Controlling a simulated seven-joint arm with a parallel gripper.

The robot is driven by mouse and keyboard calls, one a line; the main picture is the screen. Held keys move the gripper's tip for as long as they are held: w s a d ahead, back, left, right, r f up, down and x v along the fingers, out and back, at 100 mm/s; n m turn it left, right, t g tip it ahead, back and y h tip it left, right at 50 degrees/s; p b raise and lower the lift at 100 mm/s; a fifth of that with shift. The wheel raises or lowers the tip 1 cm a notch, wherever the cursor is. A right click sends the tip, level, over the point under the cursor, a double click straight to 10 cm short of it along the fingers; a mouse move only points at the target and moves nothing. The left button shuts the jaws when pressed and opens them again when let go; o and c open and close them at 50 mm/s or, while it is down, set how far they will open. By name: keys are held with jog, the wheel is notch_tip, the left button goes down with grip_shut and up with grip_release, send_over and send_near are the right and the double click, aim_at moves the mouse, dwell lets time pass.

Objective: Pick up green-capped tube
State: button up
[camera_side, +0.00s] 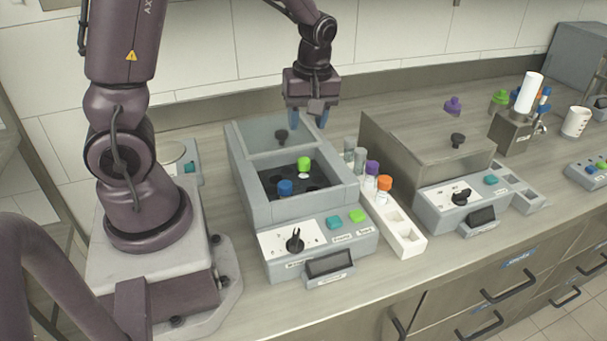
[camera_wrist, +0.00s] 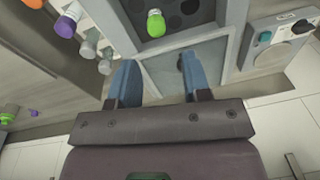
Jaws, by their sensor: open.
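The green-capped tube (camera_side: 304,164) stands in a slot of the dark rack (camera_side: 268,184) inside the grey machine (camera_side: 245,196). In the wrist view the green-capped tube (camera_wrist: 156,24) is at the top, ahead of the fingers. My gripper (camera_side: 307,118) is open and empty, above the rear part of the machine, behind and higher than the tube. In the wrist view its two blue fingers (camera_wrist: 157,78) are spread apart, with the machine's rear lid panel (camera_wrist: 180,75) below them. A blue-capped tube (camera_side: 285,188) stands in the same rack.
A white rack (camera_side: 405,237) right of the machine holds tubes with purple (camera_side: 372,168), orange (camera_side: 384,183) and grey caps. A second machine (camera_side: 420,150) stands further right. The machine's raised walls surround the dark rack.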

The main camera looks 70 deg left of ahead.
aim_at(304, 160)
jog(key=f+n, duration=0.1)
jog(key=f, duration=0.1)
jog(key=a+f+n, duration=0.1)
jog(key=f, duration=0.1)
jog(key=f+n, duration=0.1)
jog(key=f, duration=0.2)
jog(key=shift+w+a+n+t, duration=0.3)
jog(key=shift+w, duration=0.05)
jog(key=shift+s+a+f, duration=0.1)
jog(key=shift+a+f, duration=0.1)
jog(key=shift+f, duration=0.7)
jog(key=shift+s+a+f, duration=0.1)
jog(key=shift+a+f, duration=0.1)
jog(key=shift+f, duration=0.65)
jog(key=shift+a+f, duration=0.2)
jog(key=shift+f, duration=0.7)
jog(key=shift+c, duration=0.2)
jog(key=c, duration=0.6)
